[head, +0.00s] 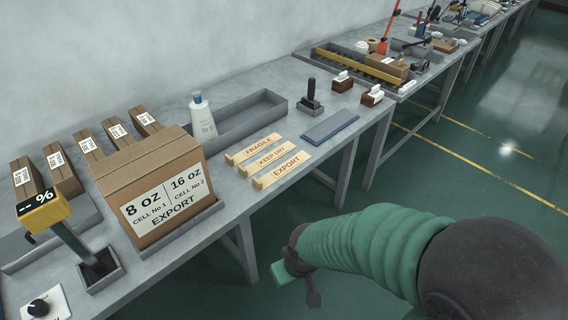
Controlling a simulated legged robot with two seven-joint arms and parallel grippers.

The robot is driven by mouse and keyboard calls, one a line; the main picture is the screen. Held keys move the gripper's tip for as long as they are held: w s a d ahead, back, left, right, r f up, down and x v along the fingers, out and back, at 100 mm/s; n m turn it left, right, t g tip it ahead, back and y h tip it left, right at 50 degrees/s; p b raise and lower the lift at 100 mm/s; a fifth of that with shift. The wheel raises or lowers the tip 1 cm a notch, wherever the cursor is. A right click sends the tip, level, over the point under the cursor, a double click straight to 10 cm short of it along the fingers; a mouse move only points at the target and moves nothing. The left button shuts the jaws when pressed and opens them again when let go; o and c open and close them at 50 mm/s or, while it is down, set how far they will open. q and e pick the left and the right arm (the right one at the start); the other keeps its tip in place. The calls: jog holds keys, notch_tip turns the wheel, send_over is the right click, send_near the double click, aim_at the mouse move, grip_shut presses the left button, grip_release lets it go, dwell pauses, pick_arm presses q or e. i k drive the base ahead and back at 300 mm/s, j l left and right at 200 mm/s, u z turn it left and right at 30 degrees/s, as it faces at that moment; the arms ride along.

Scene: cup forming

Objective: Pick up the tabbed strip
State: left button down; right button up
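Three pale yellow strips with red lettering lie side by side on the grey table, each with a small raised piece at its left end. They are the FRAGILE strip (253,149), the KEEP DRY strip (265,160) and the EXPORT strip (282,170). My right gripper (287,273) is dark with a green part, low in front of the table edge, apart from the strips. Its fingers are too small and turned away to tell open from shut. My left gripper is not in view.
A large carton (155,190) stands left of the strips in a grey tray. A blue-grey pad (330,126) lies to their right, a black-handled stamp (310,97) behind. A white bottle (201,116) and long grey bin (245,117) stand farther back. Bare table surrounds the strips.

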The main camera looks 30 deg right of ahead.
aim_at(278, 173)
jog(key=i+l+z, duration=0.2)
jog(key=l+z, duration=0.15)
jog(key=i+l+z, duration=0.2)
jog(key=l+z, duration=0.2)
jog(key=i+l+z, duration=0.15)
jog(key=z, duration=0.2)
jog(key=i, duration=0.1)
